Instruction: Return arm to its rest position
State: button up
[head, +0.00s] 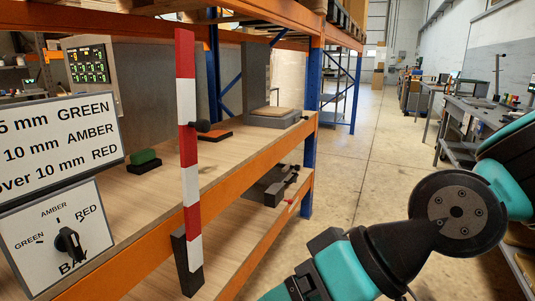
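My arm (375,258) shows at the lower right, with teal links and black joints. It bends at a round grey joint cap and runs off the bottom and right edges of the head view. It is in the aisle, to the right of the shelf rack in the picture. My gripper's fingers do not show, so what they hold is hidden.
An orange-edged shelf (225,165) runs along the left, bearing a green block (143,157) and a grey fixture (274,117). A red-and-white post (187,120) stands at its front. A dial sign (50,235) is at left. The aisle floor (370,140) is clear; benches line the right.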

jog(key=s+d+g+h, duration=0.1)
jog(key=d+h, duration=0.2)
jog(key=d, duration=0.3)
jog(key=s+d+h, duration=0.2)
jog(key=d, duration=0.4)
notch_tip(320, 180, up, 17)
jog(key=p, duration=1.7)
jog(key=shift+w+a+r, duration=0.15)
jog(key=shift+w+a, duration=0.05)
jog(key=shift+w, duration=0.1)
jog(key=shift+c, duration=0.2)
